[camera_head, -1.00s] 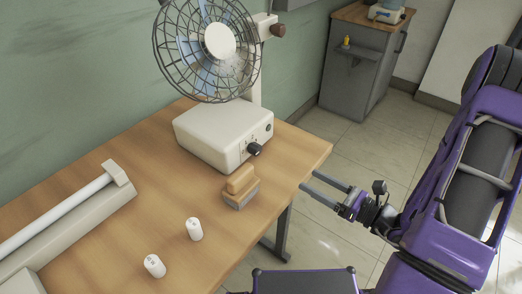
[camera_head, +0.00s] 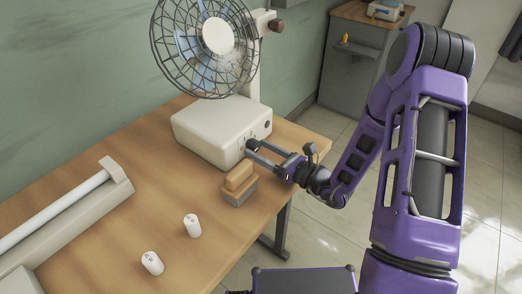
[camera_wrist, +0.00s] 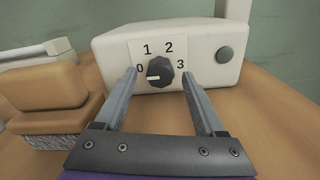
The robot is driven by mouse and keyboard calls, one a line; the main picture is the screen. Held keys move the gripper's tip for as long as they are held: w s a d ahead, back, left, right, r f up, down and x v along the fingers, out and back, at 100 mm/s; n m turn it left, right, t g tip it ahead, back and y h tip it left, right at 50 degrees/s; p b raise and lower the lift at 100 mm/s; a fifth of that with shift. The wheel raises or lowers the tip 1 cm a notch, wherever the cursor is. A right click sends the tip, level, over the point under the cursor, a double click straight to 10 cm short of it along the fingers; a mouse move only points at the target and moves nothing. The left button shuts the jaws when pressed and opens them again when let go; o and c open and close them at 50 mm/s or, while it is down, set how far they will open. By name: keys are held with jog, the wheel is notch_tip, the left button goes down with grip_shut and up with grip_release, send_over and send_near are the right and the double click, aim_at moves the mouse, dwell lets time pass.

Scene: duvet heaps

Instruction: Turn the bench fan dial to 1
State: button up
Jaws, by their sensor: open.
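The bench fan (camera_head: 205,130) stands on the wooden table, with a cream base and a round wire cage. Its black dial (camera_wrist: 159,70) is on the front face of the base, with 0, 1, 2 and 3 printed around it. The dial's white mark lies at its lower left and points roughly left, on the side of the 0. My gripper (camera_wrist: 159,76) is open, with one finger on each side of the dial in the wrist view. I cannot tell whether the fingers touch it. In the head view the gripper (camera_head: 250,150) partly hides the dial.
A wooden-backed brush (camera_head: 239,183) stands close beside the gripper, left of it in the wrist view (camera_wrist: 42,95). Two white cylinders (camera_head: 192,225) (camera_head: 152,263) stand nearer the front. A long pale device (camera_head: 70,215) lies at left. A grey cabinet (camera_head: 350,75) stands behind.

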jog(key=shift+a, duration=0.1)
grip_shut()
dwell(0.4)
jog(key=shift+r+m+p, duration=0.1)
jog(key=shift+m+p, duration=0.2)
jog(key=m+p, duration=0.4)
jog(key=shift+r, duration=0.15)
jog(key=m+p, duration=0.3)
jog(key=shift+m, duration=0.4)
jog(key=shift+m+p, duration=1.15)
jog(key=shift+m, duration=0.45)
jog(key=shift+f, duration=0.2)
